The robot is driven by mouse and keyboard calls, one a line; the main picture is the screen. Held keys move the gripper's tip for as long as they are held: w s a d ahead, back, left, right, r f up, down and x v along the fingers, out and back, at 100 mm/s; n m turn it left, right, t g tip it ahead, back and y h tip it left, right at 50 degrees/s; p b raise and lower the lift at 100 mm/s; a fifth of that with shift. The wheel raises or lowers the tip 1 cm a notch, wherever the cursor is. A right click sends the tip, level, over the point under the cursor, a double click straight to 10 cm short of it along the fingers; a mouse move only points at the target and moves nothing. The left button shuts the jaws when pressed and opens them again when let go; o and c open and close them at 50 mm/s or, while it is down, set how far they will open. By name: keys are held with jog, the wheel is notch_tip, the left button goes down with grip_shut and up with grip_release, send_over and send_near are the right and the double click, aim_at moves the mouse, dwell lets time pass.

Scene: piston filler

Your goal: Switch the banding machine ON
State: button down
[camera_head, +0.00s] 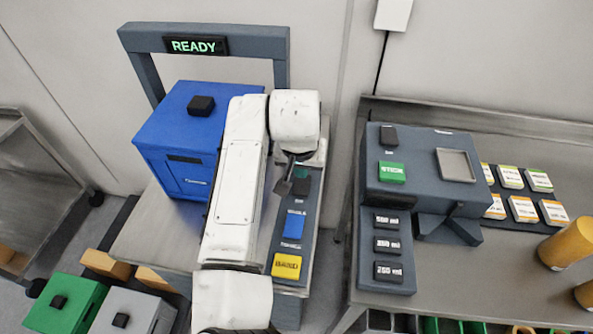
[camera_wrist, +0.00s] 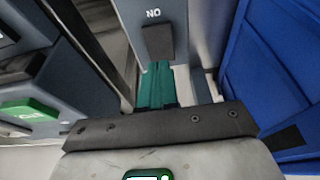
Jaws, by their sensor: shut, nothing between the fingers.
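The banding machine is a grey frame (camera_head: 207,42) with a blue box (camera_head: 180,145) and a narrow grey control panel (camera_head: 307,230). Its display (camera_head: 195,46) reads READY in green. A dark switch (camera_head: 302,187) sits at the panel's far end, above a blue button (camera_head: 293,224) and a yellow button (camera_head: 286,266). In the wrist view the dark switch (camera_wrist: 158,40) stands by an upside-down ON label. My gripper (camera_head: 281,188) is shut and empty, with its tip close beside the switch. I cannot tell whether they touch, or which way the switch is set.
A second grey machine (camera_head: 415,185) with a green button (camera_head: 391,172) and black volume buttons stands on the right table. Green (camera_head: 65,303) and grey (camera_head: 132,313) boxes are at lower left.

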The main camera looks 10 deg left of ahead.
jog(key=s+b+v, duration=0.1)
jog(key=v, duration=0.8)
jog(key=shift+s, duration=0.5)
jog(key=shift+f, duration=0.1)
